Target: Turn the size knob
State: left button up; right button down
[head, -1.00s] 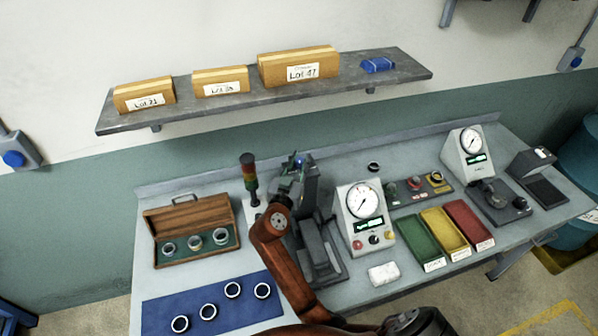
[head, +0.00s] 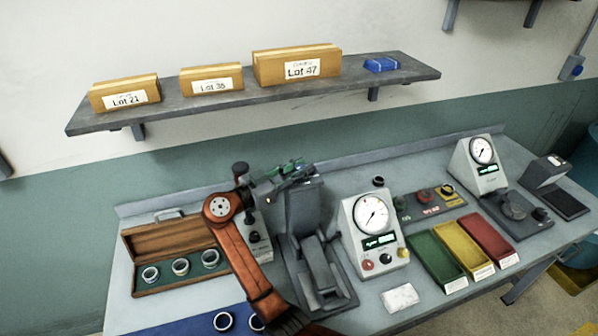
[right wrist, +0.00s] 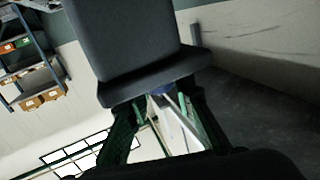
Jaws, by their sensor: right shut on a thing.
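The dark grey ring grinder (head: 313,232) stands upright on the bench in the head view. My right gripper (head: 294,170) is at its top, with the orange arm coming up from below. In the right wrist view the green fingers (right wrist: 163,100) reach to the underside of a dark grey grinder block (right wrist: 130,45). My left gripper is out of view.
A gauge box (head: 374,232) stands just right of the grinder. A wooden ring case (head: 150,240) is at left, with a blue mat (head: 190,327) before it. Green, yellow and red trays (head: 437,262) lie to the right. A shelf (head: 200,105) with boxes hangs above.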

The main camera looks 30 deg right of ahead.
dwell(0.4)
jog(key=c, duration=1.7)
grip_release()
jog(key=shift+o, duration=0.2)
jog(key=s+a, duration=0.1)
jog(key=a, duration=1.1)
jog(key=shift+s, duration=0.2)
